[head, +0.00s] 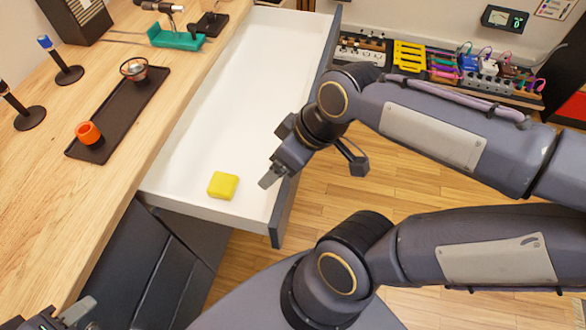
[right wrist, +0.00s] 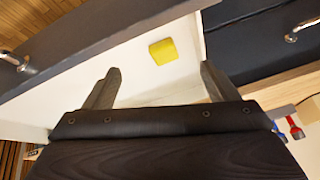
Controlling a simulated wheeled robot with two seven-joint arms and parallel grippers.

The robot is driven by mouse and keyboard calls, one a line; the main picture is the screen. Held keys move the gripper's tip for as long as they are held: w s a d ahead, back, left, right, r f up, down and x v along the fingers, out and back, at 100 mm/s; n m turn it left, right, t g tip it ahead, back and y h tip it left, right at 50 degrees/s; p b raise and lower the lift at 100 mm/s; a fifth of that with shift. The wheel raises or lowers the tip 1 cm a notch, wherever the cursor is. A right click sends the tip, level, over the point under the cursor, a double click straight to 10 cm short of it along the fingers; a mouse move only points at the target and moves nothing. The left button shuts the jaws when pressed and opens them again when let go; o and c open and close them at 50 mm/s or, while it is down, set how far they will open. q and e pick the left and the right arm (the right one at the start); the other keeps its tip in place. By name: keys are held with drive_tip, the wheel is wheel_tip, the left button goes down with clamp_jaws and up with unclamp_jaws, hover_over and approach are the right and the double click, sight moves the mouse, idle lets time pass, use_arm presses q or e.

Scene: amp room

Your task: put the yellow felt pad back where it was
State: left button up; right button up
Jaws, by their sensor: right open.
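The yellow felt pad (head: 223,185) lies on the white floor of the open drawer (head: 262,70), close to the drawer's near end wall. My right gripper (head: 268,181) reaches in from the right over the drawer's front edge, beside the pad and apart from it. In the right wrist view its two fingers (right wrist: 158,82) are spread and empty, and the pad (right wrist: 163,51) lies beyond them, between their lines. My left gripper (head: 68,316) shows only partly at the bottom left corner, away from the pad; its jaws are not clear.
The wooden desk (head: 150,130) borders the drawer on the left. On it are a dark tray (head: 118,113) with an orange cup (head: 88,133), and a teal holder (head: 176,38). A low board of pedals (head: 470,68) stands beyond the arm. Most of the drawer floor is clear.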

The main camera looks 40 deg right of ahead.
drive_tip(key=s+m, duration=0.1)
drive_tip(key=m, duration=0.1)
drive_tip(key=s+m+t, duration=0.1)
drive_tip(key=m, duration=0.2)
drive_tip(key=shift+s+f+m, duration=0.35)
drive_tip(key=shift+s+m, duration=0.05)
